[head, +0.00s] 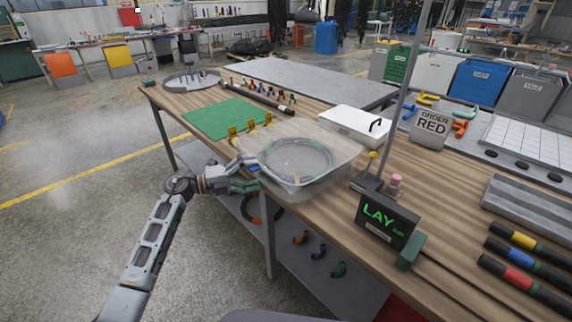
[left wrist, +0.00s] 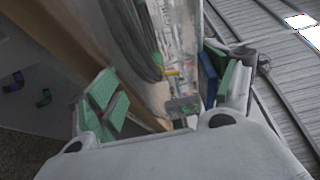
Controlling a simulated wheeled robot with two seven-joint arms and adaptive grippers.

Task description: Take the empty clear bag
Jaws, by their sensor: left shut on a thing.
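A clear bag (head: 310,157), box-like in shape, lies near the table's front edge in the head view. A grey coiled ring (head: 297,157) shows through it; I cannot tell whether the ring is inside or beneath. My left gripper (head: 250,173) is at the bag's left front edge and shut on it. In the left wrist view, the green-padded fingers (left wrist: 168,88) stand on both sides of the clear bag (left wrist: 182,35), with dark hose curves beside it. My right gripper is not in view.
Behind the bag are a green mat (head: 225,117), yellow clips (head: 250,126) and a white box (head: 355,124). A post with a LAY display (head: 386,219) stands to the right, close to the bag. A lower shelf holds coloured hose pieces (head: 318,250). Floor is free at left.

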